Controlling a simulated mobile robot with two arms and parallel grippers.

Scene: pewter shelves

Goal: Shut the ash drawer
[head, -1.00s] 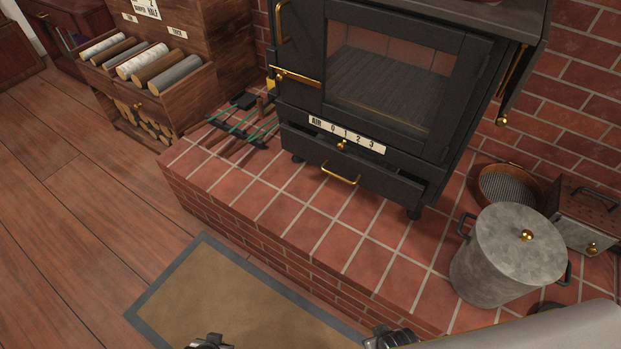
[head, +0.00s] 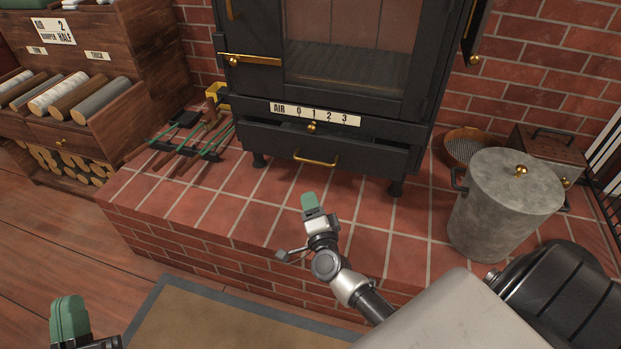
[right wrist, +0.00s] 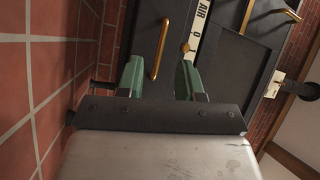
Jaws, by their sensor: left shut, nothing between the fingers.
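The ash drawer (head: 372,161) is a black drawer low on the stove, with a brass bar handle (head: 316,161). It stands a little out, with a dark gap along its top. My right gripper (head: 311,203) is in front of and below the handle in the head view, apart from the drawer. In the right wrist view its two green fingers (right wrist: 160,75) are apart and empty, with the drawer handle (right wrist: 161,50) beyond them. My left gripper (head: 70,320) is shut and empty at the lower left, over the floor, far from the stove.
The stove (head: 250,95) stands on a raised brick hearth (head: 230,205). A grey lidded bucket (head: 500,205) is to its right, with a round pan (head: 468,146) behind. Fire tools (head: 190,140) lie on the left, beside a log rack (head: 90,130). The hearth before the drawer is clear.

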